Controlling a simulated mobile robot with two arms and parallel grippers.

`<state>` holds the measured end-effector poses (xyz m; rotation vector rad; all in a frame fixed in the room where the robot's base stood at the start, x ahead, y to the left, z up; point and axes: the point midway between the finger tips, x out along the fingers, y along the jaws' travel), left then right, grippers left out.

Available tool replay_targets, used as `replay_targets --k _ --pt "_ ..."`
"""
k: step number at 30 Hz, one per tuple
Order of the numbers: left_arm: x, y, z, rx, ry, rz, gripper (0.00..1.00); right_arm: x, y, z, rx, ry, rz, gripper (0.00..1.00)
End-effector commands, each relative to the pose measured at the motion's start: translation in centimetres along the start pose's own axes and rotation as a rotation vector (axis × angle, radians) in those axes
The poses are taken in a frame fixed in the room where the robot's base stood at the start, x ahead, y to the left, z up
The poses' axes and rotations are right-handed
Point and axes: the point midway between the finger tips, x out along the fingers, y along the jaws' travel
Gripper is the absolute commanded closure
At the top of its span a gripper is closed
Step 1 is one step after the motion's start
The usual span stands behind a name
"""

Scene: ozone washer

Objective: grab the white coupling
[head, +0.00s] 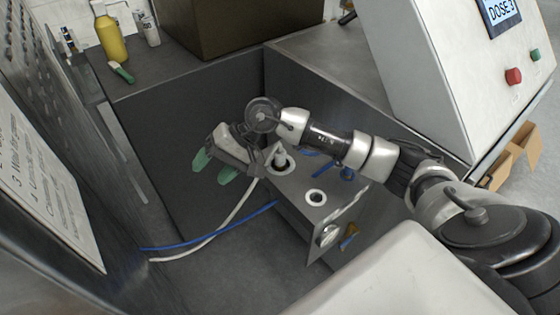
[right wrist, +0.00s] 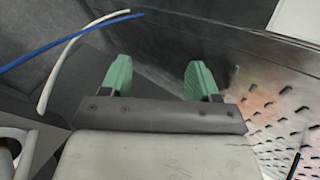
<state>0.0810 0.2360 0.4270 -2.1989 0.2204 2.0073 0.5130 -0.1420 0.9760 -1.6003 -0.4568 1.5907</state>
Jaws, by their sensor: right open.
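A white hose (head: 222,226) runs from the metal box down to the left. In the right wrist view the white hose (right wrist: 72,44) shows a thicker end at its lower left, but I cannot tell whether this is the coupling. A white-ringed port (head: 316,198) sits on top of the metal box (head: 292,190). My right gripper (head: 214,167) has green fingertips and is open and empty, beyond the box to the left. In the right wrist view the fingers (right wrist: 158,78) are apart, with the hose to their left and not between them. My left gripper is not in view.
A blue hose (head: 208,240) crosses near the white one. The box stands in a dark basin (head: 190,130). A yellow bottle (head: 110,40) and a green-handled brush (head: 121,72) are on the back ledge. A control panel (head: 450,70) stands at the right.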

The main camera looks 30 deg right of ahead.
Motion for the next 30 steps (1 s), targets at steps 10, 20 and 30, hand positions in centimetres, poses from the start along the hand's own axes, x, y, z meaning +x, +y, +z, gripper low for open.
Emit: replay_targets --k 10,20,30 --pt "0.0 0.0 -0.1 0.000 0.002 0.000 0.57 -13.4 9.1 -6.9 -0.391 -0.016 0.799 0.39" --pt "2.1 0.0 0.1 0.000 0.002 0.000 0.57 -12.6 12.4 -7.5 -0.404 -0.043 0.868 0.39" --pt "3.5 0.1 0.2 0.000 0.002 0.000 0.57 -10.3 14.6 -7.7 -0.405 -0.042 0.865 0.39"
